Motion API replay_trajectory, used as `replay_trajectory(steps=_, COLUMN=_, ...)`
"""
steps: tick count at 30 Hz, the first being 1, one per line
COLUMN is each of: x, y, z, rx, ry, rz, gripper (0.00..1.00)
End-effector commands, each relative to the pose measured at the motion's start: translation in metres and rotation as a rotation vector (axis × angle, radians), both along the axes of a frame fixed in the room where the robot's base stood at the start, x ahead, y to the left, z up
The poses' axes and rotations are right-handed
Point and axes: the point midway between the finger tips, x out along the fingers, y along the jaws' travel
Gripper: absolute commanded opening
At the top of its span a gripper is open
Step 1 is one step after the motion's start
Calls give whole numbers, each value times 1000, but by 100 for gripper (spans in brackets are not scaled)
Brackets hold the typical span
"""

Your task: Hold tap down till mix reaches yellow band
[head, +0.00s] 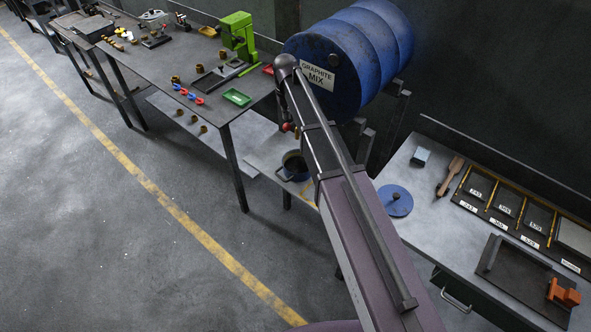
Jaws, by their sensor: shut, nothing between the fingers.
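The blue drum (345,45) lies on its side on a stand and carries a "GRAPHITE MIX" label (315,75). Below its front, a small red part (288,127) shows beside my arm; it may belong to the tap, but most of that area is hidden. A blue pot (282,176) with a dark inside stands below, partly covered by my arm. The mix level and a yellow band cannot be made out. My arm crosses the middle of the view up to the drum front. My gripper is not visible; the arm hides that spot.
A blue round lid (395,201) lies on the right bench (420,215), near a wooden-handled brush (450,176) and labelled bins (505,205). The left bench (185,72) holds a green press (238,35) and small parts. Floor left of the yellow line (150,185) is clear.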

Motion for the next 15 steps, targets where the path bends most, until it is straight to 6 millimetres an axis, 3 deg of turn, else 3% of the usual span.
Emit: replay_trajectory(steps=15, x=0, y=0, z=-16, rx=0, ry=0, rz=0, gripper=0)
